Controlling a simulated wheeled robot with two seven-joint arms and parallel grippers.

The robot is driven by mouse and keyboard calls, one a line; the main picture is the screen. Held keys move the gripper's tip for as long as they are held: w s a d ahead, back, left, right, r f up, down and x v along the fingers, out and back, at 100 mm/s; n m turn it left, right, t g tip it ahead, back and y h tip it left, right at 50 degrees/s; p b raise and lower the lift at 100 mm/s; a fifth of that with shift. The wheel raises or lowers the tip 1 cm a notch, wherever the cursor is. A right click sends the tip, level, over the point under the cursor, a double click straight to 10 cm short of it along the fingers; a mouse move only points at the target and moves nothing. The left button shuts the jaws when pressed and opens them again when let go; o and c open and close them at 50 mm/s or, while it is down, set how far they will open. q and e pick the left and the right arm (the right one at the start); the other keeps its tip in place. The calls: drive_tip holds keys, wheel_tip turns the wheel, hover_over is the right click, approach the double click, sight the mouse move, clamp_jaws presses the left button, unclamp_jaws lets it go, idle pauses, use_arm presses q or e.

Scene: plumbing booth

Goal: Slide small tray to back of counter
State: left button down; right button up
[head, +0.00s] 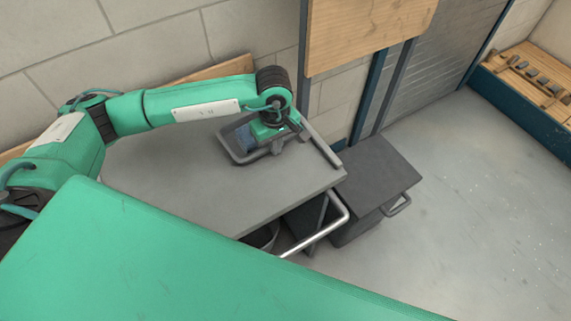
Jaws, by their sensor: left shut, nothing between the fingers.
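The small tray (232,153) is grey with a raised rim and sits near the back right of the grey counter (210,200). My left gripper (277,146) is shut, pointing down over the tray's right side. The wrist above it hides part of the tray, and I cannot tell whether the fingers touch it. My right gripper is not in view.
A grey raised strip (322,144) runs along the counter's right edge. A metal rail (320,235) projects at the front right corner. A dark cabinet (375,175) stands right of the counter. A block wall (150,45) rises behind. Open floor (470,200) lies right.

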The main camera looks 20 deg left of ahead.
use_arm(q)
drive_tip(key=shift+w+a+f+b, duration=0.25)
drive_tip(key=shift+w+a+b, duration=0.3)
drive_tip(key=shift+a, duration=0.15)
drive_tip(key=w+a+b, duration=0.3)
drive_tip(key=a+b, duration=0.1)
drive_tip(key=w+a+b, duration=0.2)
drive_tip(key=a, duration=0.1)
drive_tip(key=shift+w+a, duration=0.1)
drive_tip(key=shift+w, duration=0.25)
drive_tip(key=w+a+b, duration=0.2)
drive_tip(key=a, duration=0.1)
drive_tip(key=shift+w+a+r, duration=0.2)
drive_tip(key=shift+w, duration=0.1)
drive_tip(key=shift+w+a+r, duration=0.1)
drive_tip(key=shift+w+a, duration=0.05)
drive_tip(key=shift+a, duration=0.1)
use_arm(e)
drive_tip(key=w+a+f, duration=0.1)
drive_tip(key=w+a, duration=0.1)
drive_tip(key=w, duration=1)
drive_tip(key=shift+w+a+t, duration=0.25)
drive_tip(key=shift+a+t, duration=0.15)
use_arm(q)
drive_tip(key=shift+d, duration=0.1)
